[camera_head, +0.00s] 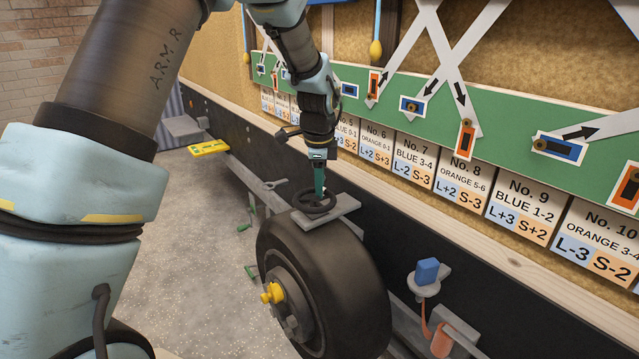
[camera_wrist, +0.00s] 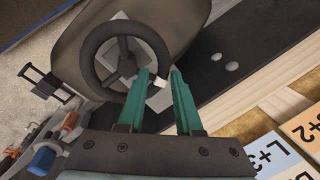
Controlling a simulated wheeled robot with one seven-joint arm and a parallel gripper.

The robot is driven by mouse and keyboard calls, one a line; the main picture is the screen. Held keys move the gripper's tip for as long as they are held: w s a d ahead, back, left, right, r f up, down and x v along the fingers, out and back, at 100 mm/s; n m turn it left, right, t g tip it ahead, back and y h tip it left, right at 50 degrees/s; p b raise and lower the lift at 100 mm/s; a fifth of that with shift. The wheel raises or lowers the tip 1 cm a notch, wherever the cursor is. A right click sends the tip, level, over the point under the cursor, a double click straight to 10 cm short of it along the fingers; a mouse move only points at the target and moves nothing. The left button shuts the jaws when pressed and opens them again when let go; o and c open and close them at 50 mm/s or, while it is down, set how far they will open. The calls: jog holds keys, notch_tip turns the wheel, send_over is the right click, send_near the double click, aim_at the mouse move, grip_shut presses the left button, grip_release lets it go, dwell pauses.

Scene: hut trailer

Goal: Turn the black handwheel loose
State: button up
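The black handwheel (camera_head: 311,212) lies on a grey plate (camera_head: 337,212) above the big tyre. In the wrist view, the handwheel (camera_wrist: 126,68) shows its spokes and hub at the upper left. My gripper (camera_head: 320,193) points down at the wheel with its green fingers. In the wrist view, my gripper (camera_wrist: 158,72) has its fingers apart, the left one over the wheel and the right one just outside its rim. A small pale piece (camera_wrist: 157,84) shows between the fingers. Whether the fingers touch the rim, I cannot tell.
The black tyre (camera_head: 345,290) with a yellow hub nut (camera_head: 271,293) is below the wheel. A dark beam and wooden ledge (camera_head: 500,255) run along the wall on the right. A blue block (camera_head: 427,271) sits on a bracket at lower right. The concrete floor at left is mostly open.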

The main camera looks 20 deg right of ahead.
jog(key=shift+c, duration=0.2)
grip_shut()
jog(key=shift+r, duration=0.1)
